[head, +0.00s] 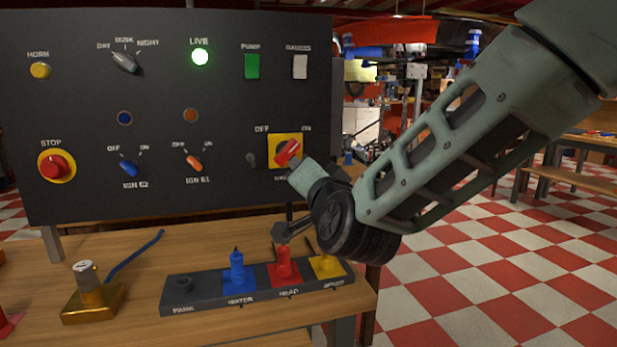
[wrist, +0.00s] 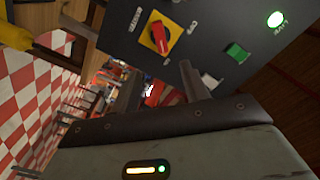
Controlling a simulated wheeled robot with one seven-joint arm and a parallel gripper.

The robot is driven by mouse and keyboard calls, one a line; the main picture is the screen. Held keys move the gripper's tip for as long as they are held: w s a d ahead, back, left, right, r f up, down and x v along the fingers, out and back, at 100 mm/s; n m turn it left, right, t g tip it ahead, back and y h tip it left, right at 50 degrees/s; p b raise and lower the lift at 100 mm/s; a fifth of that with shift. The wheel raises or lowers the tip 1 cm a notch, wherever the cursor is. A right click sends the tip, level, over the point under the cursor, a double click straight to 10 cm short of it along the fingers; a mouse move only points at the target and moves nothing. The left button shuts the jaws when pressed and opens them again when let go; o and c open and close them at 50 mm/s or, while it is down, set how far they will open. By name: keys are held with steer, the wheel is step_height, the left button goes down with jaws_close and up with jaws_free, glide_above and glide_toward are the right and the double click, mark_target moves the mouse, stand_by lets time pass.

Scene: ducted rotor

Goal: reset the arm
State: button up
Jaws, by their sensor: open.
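My gripper (head: 297,170) is in front of the lower right of the dark control panel (head: 80,110). It is close to the red rotary switch (head: 287,150) on its yellow plate, and it holds nothing that I can see. My arm comes in from the upper right and bends at a dark round joint. The wrist view shows the gripper's body and a dark finger (wrist: 190,80), with the red switch (wrist: 160,36) clear of it. The gripper is open; its fingers are hard to make out in the head view. The red handle slants to the upper right.
Below the panel, a wooden table (head: 230,250) holds a dark rack (head: 207,302) with blue, red and yellow pieces, and a brass-based object (head: 88,295) at left. The green LIVE lamp (head: 200,57) is lit.

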steer(key=s+f+n+g+y, duration=0.1)
steer(key=s+f+n+g, duration=0.85)
steer(key=s, duration=0.55)
steer(key=s+d+f+n+g+h, duration=0.2)
steer(key=s+d+f+g+h, duration=0.15)
steer(key=s+d, duration=0.45)
steer(key=s+d+f+n+g+h, duration=0.2)
steer(key=s+d+f+g, duration=0.25)
steer(key=s+d, duration=0.4)
step_height(320, 180, up, 15)
steer(key=s+a+p, duration=0.1)
steer(key=a+p, duration=0.1)
steer(key=p, duration=1.3)
steer(key=shift+s, duration=0.15)
steer(key=shift+f, duration=0.1)
